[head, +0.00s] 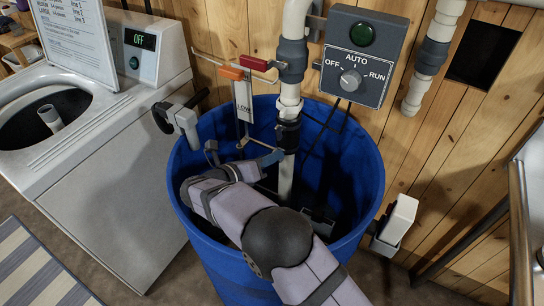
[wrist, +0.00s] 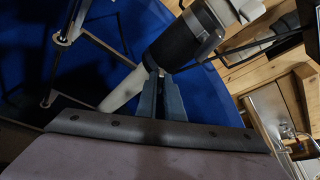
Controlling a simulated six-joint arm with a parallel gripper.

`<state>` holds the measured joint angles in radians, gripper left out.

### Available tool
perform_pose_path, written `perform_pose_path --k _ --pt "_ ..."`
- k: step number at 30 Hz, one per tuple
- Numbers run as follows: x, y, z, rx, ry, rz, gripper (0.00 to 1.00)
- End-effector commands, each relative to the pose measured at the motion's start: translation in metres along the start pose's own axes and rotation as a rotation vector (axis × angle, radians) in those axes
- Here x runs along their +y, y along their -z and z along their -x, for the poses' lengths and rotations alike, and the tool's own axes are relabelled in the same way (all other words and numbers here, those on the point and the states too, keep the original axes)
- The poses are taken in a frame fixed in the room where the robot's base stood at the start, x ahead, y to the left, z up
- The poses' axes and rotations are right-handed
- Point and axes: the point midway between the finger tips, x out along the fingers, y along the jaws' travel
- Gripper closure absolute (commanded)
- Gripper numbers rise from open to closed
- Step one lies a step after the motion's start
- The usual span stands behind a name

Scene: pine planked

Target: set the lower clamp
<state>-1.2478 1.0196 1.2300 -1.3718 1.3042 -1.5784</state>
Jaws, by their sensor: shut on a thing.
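A white vertical pipe (head: 286,176) runs down into the blue tub, with a black rubber coupling (head: 287,134) around it above my gripper. The coupling also shows in the wrist view (wrist: 183,42), with a thin metal band around it. My gripper (head: 273,158) reaches into the tub, its blue-grey fingertips at the coupling's lower end. In the wrist view my gripper (wrist: 157,76) is shut on a small part there, which I take to be the lower clamp. The fingers hide most of that part, so its setting cannot be read.
The blue tub's rim (head: 375,160) surrounds my arm. A grey control box (head: 363,55) with a knob hangs at upper right. Red (head: 254,63) and orange (head: 232,73) handles and a hanging tag (head: 243,100) are close at upper left. A white washer (head: 110,150) stands left.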

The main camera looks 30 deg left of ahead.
Motion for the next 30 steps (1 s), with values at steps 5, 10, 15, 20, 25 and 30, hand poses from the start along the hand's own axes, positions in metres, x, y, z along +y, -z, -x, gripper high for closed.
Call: perform_pose_path --k 5,10,15,20,25,30 --pt "-0.0022 -0.0005 0.0004 -0.002 -0.056 -0.13 1.0" --pt "-0.003 0.0007 -0.0002 -0.003 -0.112 -0.268 1.0" --pt "-0.0041 0.0003 0.0001 -0.001 -0.139 -0.335 1.0" --pt "-0.0044 -0.0002 0.0004 -0.001 -0.141 -0.339 1.0" --pt "-0.0044 -0.0003 0.0005 -0.001 -0.141 -0.338 0.85" --pt "-0.0043 0.0 0.0004 -0.001 -0.141 -0.337 0.74"
